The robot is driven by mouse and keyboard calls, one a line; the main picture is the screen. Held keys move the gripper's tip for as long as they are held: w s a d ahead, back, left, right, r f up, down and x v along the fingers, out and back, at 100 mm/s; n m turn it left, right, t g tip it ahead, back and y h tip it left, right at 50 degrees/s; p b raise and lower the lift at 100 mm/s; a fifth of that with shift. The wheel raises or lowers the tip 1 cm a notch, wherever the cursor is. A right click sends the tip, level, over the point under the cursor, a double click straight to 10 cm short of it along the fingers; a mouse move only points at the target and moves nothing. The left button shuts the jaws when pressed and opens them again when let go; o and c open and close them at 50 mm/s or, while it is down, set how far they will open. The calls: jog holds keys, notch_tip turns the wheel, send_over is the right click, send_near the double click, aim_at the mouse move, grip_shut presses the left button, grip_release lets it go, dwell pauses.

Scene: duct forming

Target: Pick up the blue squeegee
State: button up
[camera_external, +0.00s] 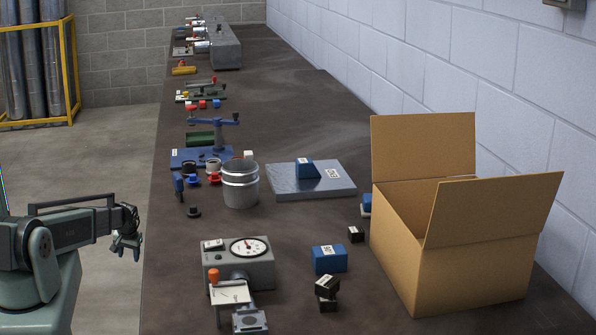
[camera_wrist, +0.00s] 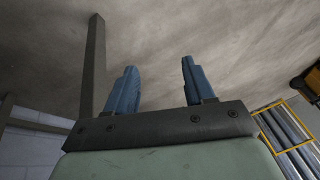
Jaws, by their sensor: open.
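My gripper (camera_external: 126,245) is at the left of the external view, off the left edge of the workbench and apart from everything on it. In the wrist view my gripper (camera_wrist: 158,66) has its two blue-grey fingers spread wide with nothing between them. A small upright blue tool (camera_external: 178,183), likely the blue squeegee, stands near the bench's left edge, left of a metal can. It is too small to be sure of its shape. A blue wedge-shaped piece (camera_external: 306,169) with a white label sits on a grey metal plate (camera_external: 340,185). Neither blue thing shows in the wrist view.
The metal can (camera_external: 240,186) and a blue-based clamp fixture (camera_external: 212,150) stand near the blue tool. A gauge box (camera_external: 240,262), blue block (camera_external: 329,260) and open cardboard box (camera_external: 470,255) are nearer the camera. The bench centre (camera_external: 290,225) is clear.

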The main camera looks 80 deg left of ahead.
jog(key=s+a+r+n+t+y, duration=0.15)
jog(key=a+r+n+y, duration=0.35)
jog(key=a+r, duration=1.2)
jog(key=w+a+r+n+t+y, duration=0.1)
jog(key=w+a+r+n+y, duration=0.2)
jog(key=r, duration=0.9)
jog(key=w+r+n+t, duration=0.2)
jog(key=w+r, duration=0.2)
jog(key=r, duration=0.7)
notch_tip(320, 180, up, 6)
jog(key=m+g+h, duration=0.3)
jog(key=m+h, duration=0.1)
jog(key=h, duration=0.8)
send_over(183, 175)
jog(key=shift+a+f, duration=0.2)
jog(key=shift+f, duration=6.25)
